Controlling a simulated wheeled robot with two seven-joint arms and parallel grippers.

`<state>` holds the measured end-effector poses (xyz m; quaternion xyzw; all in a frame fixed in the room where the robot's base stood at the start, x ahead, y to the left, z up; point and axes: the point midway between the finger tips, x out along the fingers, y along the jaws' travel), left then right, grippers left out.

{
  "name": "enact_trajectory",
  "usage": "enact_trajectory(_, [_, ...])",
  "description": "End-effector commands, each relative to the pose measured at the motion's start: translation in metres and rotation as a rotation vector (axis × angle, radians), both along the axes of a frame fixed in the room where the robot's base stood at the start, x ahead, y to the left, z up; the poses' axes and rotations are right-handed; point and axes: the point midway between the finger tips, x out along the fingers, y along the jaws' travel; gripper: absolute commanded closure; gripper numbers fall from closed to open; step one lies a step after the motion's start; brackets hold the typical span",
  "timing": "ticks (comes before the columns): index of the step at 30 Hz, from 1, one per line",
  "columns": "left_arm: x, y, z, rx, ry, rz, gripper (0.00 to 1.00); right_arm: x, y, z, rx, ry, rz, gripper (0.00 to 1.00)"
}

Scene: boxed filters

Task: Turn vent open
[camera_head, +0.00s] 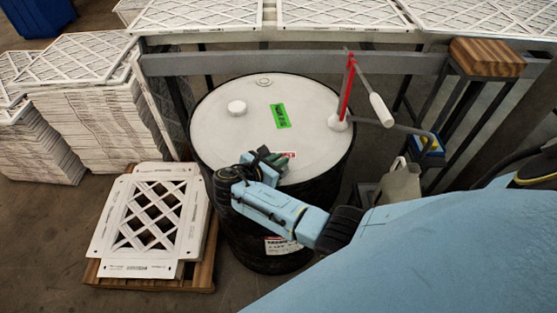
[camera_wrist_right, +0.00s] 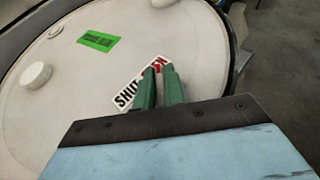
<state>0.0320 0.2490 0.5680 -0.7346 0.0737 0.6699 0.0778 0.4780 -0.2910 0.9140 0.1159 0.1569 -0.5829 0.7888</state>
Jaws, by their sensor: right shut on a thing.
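A drum (camera_head: 215,130) with a white lid and dark sides stands in the middle of the head view. My right gripper (camera_head: 264,160) is over the lid's near edge, by a white label (camera_head: 290,154) with red. In the right wrist view its green fingers (camera_wrist_right: 160,88) are almost together. They cover part of the label (camera_wrist_right: 128,90), which reads "SHUT" and more. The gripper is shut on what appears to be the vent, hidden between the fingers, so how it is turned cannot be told. My left gripper is not in view.
The lid bears a white cap (camera_head: 236,107), a green label (camera_head: 281,116) and a red and white pump (camera_head: 348,90) at right. Filters (camera_head: 95,130) are stacked at left, and more lie on a pallet (camera_head: 160,282). A rack (camera_head: 290,62) runs behind.

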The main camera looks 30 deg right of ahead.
Motion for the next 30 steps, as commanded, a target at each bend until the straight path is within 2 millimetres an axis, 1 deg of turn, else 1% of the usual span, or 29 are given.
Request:
enact_trajectory(7, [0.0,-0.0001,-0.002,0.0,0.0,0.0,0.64,0.0005,-0.0003,0.0002,-0.001,-0.001,-0.066,1.0])
enact_trajectory(21, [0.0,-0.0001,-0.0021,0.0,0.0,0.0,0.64,0.0005,-0.0012,0.0007,0.0,-0.002,-0.08,1.0])
enact_trajectory(22, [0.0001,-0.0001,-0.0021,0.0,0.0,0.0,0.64,0.0005,-0.0012,0.0007,0.0,-0.002,-0.08,0.88])
enact_trajectory(26, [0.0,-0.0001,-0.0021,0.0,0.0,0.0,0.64,0.0003,-0.0011,0.0005,0.0,-0.002,-0.08,0.71])
enact_trajectory(27, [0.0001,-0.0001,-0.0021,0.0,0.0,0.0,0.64,0.0003,-0.001,0.0004,0.0,-0.002,-0.08,0.67])
enact_trajectory(30, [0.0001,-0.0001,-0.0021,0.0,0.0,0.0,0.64,0.0003,-0.0008,0.0003,0.0,-0.001,-0.078,0.67])
